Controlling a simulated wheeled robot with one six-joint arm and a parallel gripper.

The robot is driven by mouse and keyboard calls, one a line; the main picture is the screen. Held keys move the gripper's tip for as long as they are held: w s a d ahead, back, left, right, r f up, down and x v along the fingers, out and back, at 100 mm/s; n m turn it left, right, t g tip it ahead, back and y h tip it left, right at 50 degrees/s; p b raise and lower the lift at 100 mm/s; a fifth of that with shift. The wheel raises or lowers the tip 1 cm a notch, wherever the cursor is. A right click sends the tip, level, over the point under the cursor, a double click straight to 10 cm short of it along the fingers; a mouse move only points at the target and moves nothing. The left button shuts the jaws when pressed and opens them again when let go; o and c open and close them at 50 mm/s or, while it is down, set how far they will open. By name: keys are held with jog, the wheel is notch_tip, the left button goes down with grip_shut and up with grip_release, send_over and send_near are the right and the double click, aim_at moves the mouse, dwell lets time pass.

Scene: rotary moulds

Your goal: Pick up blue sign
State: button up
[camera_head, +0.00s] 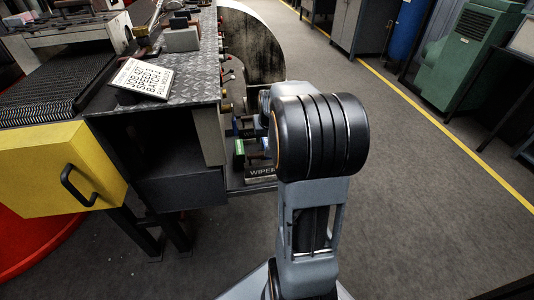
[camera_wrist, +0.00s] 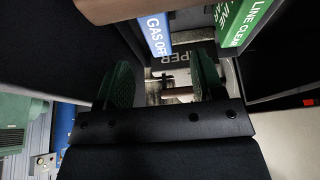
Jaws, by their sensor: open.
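The blue sign (camera_wrist: 157,35), lettered GAS OFF, stands in the upper middle of the wrist view. Its upper end is hidden by a brown bar across the top. My gripper (camera_wrist: 164,68) is open, with its two green finger pads spread apart and nothing held between them. The blue sign shows beyond the fingers, between them in the picture and apart from them. A green sign (camera_wrist: 238,22), lettered LINE CLEAR, stands to its right. In the head view my arm hides the gripper and most of the signs.
Dark panels flank the gripper closely in the wrist view. A yellow drawer (camera_head: 60,165) and a white sign (camera_head: 143,78) are at the left. The floor (camera_head: 430,200) to the right is clear.

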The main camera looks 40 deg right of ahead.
aim_at(267, 141)
jog(key=shift+b+x, duration=1.45)
jog(key=shift+x, duration=1.2)
jog(key=shift+d+r, duration=0.1)
jog(key=shift+d, duration=0.05)
jog(key=shift+c, duration=0.2)
grip_shut()
